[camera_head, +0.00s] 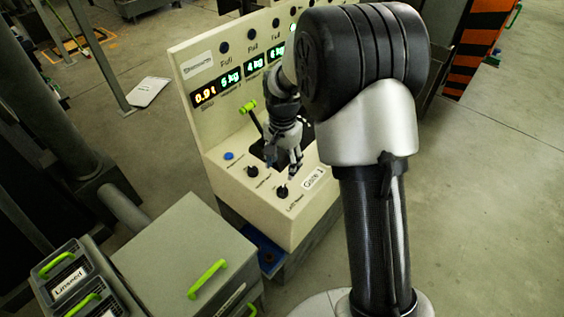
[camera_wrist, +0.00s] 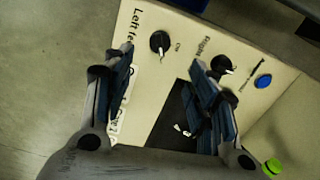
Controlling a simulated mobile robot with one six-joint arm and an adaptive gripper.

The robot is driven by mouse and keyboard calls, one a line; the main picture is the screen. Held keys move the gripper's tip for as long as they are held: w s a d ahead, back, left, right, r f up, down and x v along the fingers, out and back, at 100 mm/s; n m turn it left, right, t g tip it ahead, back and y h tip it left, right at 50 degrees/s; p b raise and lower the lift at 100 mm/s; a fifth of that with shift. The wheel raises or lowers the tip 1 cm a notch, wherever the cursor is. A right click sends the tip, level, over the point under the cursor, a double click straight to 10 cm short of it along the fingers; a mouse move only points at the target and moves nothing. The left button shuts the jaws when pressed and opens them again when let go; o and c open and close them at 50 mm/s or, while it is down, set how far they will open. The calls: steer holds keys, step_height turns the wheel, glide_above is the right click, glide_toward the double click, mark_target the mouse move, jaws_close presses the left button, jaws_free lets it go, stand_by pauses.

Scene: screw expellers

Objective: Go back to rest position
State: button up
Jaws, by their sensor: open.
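My gripper (camera_head: 282,162) is in front of the cream control panel (camera_head: 222,150), close over its sloped lower face. In the wrist view my gripper (camera_wrist: 165,70) is open, its two fingers spread with nothing between them but the panel face. A black knob (camera_wrist: 160,42) shows just beyond the fingertips, and another black knob (camera_wrist: 222,65) is by the right finger. Whether a finger touches that knob I cannot tell. A blue button (camera_wrist: 263,81) sits farther right. My arm hides the right part of the panel in the head view.
A green-handled lever (camera_head: 249,107) stands up from the panel near my gripper. Lit displays (camera_head: 230,78) line the upright face. A grey box with a green handle (camera_head: 207,279) and a bin labelled Linseed (camera_head: 66,281) stand at lower left. Open floor (camera_head: 500,200) lies to the right.

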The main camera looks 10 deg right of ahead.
steer(key=s+r+n+t+b, duration=0.15)
steer(key=s+r+n, duration=0.25)
steer(key=s+r, duration=0.85)
steer(key=s+r+n+t, duration=0.1)
steer(key=s+r+n, duration=0.1)
steer(key=s, duration=0.5)
steer(key=s+r+n+t, duration=0.2)
steer(key=s+n, duration=0.1)
steer(key=s, duration=0.5)
steer(key=shift+s+r+b, duration=0.15)
steer(key=shift+b, duration=0.25)
